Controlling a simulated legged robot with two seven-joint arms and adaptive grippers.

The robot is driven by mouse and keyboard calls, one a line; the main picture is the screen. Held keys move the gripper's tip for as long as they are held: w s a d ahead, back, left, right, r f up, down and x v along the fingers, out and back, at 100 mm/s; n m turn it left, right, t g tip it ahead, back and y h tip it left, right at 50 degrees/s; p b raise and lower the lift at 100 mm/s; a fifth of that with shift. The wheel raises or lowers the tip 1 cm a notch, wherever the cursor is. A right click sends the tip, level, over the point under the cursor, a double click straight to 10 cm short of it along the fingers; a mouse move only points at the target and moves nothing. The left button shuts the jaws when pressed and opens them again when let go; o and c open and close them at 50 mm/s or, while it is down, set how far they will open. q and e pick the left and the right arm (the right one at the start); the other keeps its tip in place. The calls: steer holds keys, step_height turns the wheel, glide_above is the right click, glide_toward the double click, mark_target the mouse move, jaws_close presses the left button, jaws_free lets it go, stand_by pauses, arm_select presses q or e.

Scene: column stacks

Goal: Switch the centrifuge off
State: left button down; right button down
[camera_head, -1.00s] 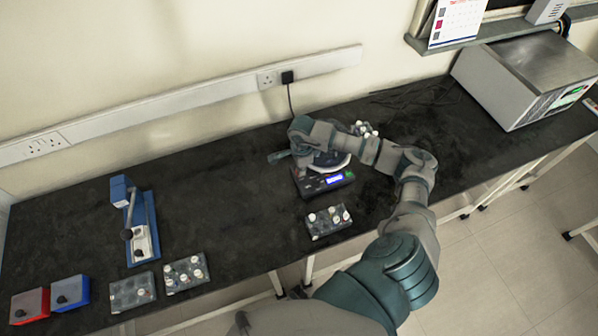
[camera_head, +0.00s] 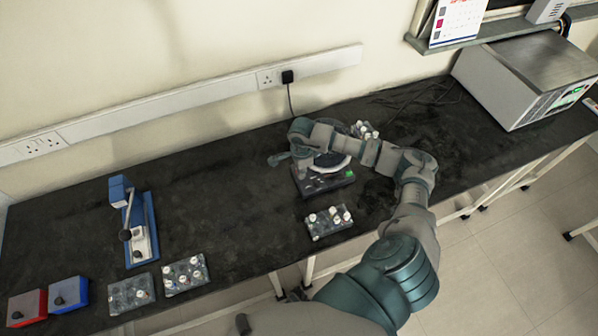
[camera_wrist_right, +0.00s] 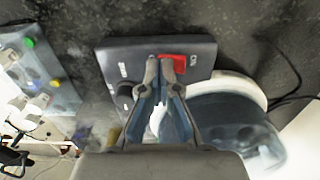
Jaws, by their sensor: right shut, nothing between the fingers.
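The centrifuge (camera_head: 325,184) stands on the dark bench, partly hidden behind my right arm in the head view. Its display looks dark. In the right wrist view its grey base (camera_wrist_right: 200,56) carries a red switch (camera_wrist_right: 172,62) and a dark knob (camera_wrist_right: 125,89). The rounded rotor housing (camera_wrist_right: 232,120) is to the right. My right gripper (camera_wrist_right: 164,68) is shut and empty, its fingertips at the red switch in that view. I cannot tell whether they touch it. My left gripper is not in view.
A tube rack (camera_head: 329,222) stands in front of the centrifuge and another (camera_head: 364,130) behind it. More racks (camera_head: 185,274), a blue lever device (camera_head: 139,225) and red (camera_head: 27,307) and blue (camera_head: 69,294) boxes stand left. A metal instrument (camera_head: 530,75) is at right.

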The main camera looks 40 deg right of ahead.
steer(key=shift+r+p, duration=1.4)
steer(key=shift+r, duration=1.15)
steer(key=shift+f, duration=0.1)
